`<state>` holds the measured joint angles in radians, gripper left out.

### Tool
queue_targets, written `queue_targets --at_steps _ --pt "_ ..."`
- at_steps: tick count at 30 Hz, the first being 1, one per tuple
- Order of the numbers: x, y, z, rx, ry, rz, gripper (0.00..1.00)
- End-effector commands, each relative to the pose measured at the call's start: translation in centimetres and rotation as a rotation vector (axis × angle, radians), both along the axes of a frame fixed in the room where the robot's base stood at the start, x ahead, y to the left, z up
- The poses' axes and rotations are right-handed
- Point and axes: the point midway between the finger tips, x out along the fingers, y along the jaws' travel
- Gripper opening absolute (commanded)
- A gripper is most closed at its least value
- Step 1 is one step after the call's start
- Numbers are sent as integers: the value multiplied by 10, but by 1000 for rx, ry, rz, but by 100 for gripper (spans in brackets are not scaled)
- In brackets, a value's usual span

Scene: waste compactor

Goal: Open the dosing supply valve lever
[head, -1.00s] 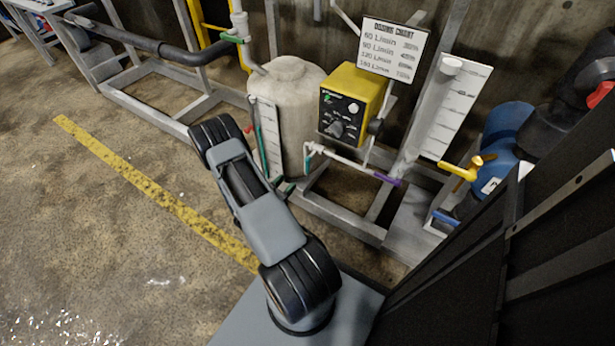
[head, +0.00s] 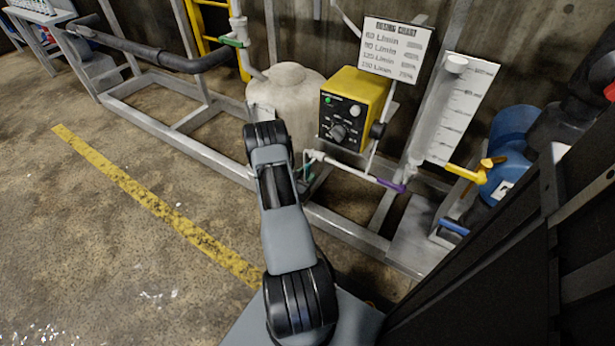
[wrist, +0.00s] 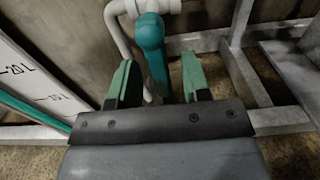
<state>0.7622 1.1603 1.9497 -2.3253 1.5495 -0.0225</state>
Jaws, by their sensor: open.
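A teal valve lever (wrist: 153,50) hangs from a white pipe fitting (wrist: 125,15) in the wrist view. My gripper (wrist: 158,60) is open, with one green finger on each side of the lever's lower part in the picture. I cannot tell whether the fingers touch the lever or how far in front it is. In the head view the white pipe (head: 345,166) runs below the yellow dosing pump (head: 350,105). A little teal shows near its left end, partly hidden by my arm. My gripper is mostly hidden behind my arm there.
A pale tank (head: 290,100) stands left of the pump. A scale board (wrist: 35,90) is close at the left in the wrist view. Grey frame rails (head: 345,228) run below. A purple lever (head: 391,185) and a yellow lever (head: 465,173) are to the right.

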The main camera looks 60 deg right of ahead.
Motion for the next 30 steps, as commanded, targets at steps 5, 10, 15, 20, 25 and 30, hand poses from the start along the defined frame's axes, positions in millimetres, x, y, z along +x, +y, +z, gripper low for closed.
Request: queue_targets --at_steps 5,10,15,20,25,30 --pt "0 -10 0 0 1 -1 44" --pt "0 -12 1 0 1 0 44" --pt "0 -12 1 0 1 0 44" --pt "0 -12 1 0 1 0 28" --pt "0 -12 0 0 1 0 12" --pt "0 -12 0 0 1 0 0"
